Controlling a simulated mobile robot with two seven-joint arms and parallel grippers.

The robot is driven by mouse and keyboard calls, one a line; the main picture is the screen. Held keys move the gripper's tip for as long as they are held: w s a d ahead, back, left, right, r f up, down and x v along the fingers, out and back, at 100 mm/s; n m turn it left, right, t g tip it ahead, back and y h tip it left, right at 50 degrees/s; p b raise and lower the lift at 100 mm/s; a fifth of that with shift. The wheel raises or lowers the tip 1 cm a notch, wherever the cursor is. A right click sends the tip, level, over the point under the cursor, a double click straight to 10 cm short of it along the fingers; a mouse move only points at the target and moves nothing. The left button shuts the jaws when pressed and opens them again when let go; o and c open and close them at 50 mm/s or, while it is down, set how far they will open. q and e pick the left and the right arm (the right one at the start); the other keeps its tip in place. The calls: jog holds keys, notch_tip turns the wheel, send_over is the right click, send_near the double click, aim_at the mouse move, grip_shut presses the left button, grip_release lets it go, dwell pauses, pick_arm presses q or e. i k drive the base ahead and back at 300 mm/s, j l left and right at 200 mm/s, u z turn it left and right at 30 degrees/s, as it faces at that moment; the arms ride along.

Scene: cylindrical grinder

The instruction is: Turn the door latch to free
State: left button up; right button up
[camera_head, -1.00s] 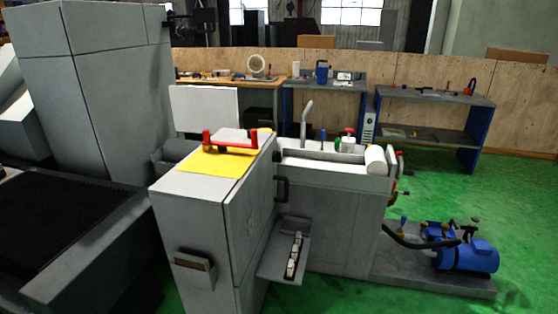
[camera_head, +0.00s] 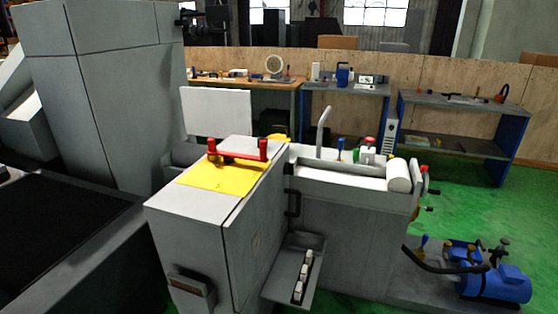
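A grey machine cabinet (camera_head: 190,235) stands in front of me, with a thin seam along its right side. A black handle (camera_head: 294,204) is fixed upright at the far end of that side. A dark fitting with a brownish plate (camera_head: 190,286) sits low on the near face. I cannot tell which part is the door latch, or how it is turned. Neither of my grippers is in view.
A yellow cloth (camera_head: 226,175) and a red-handled item (camera_head: 240,155) lie on the cabinet top. A small tray (camera_head: 282,285) juts out at its right. A blue pump (camera_head: 497,283) stands at lower right. Green floor (camera_head: 455,215) is clear beyond the machine.

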aim_at(288, 167)
jog(key=i+l+u, duration=0.55)
jog(key=i+l, duration=0.1)
jog(key=i, duration=0.1)
